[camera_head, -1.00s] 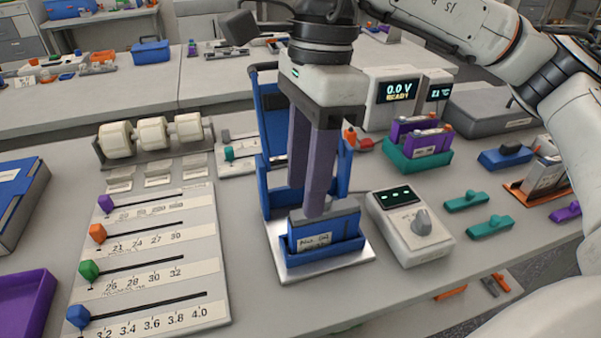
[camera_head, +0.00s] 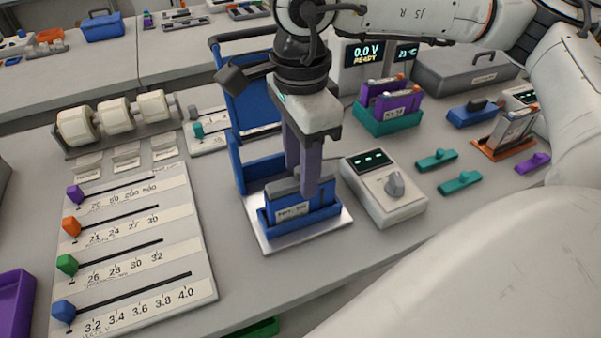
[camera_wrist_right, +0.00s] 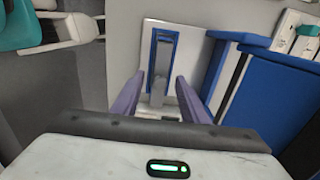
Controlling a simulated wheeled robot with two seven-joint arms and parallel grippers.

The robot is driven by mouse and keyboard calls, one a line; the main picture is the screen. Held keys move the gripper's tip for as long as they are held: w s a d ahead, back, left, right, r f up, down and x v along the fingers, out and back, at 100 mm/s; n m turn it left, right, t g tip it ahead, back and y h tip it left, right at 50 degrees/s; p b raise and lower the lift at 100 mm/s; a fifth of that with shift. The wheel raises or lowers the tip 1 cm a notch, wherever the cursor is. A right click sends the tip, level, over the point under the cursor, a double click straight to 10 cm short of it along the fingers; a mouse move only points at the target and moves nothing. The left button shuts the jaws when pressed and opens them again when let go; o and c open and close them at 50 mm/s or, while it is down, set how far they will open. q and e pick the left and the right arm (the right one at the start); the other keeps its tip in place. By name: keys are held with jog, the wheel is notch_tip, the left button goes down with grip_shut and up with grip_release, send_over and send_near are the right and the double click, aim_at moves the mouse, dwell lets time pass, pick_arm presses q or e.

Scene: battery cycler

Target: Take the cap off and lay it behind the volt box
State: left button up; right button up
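My right gripper (camera_head: 300,190) points down over the blue holder (camera_head: 300,228) on a white plate. Its purple fingers stand apart at the top of the labelled block in the holder. In the right wrist view the gripper (camera_wrist_right: 160,82) is open, with a grey piece (camera_wrist_right: 158,92), perhaps the cap, between its fingers inside the blue frame. I cannot tell whether they touch it. In the head view the grey top (camera_head: 284,187) is partly hidden by a finger. The volt box (camera_head: 362,62), showing 0.0 V READY, stands behind, partly covered by my arm. My left gripper is out of view.
A tall blue frame (camera_head: 250,105) rises behind the holder. A white knob box (camera_head: 385,188) stands close on its right. A teal tray with purple cells (camera_head: 388,118) is in front of the volt box. A slider board (camera_head: 130,255) lies left. A grey case (camera_head: 465,72) is right of the volt box.

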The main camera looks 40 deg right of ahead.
jog(key=shift+f, duration=0.15)
grip_shut()
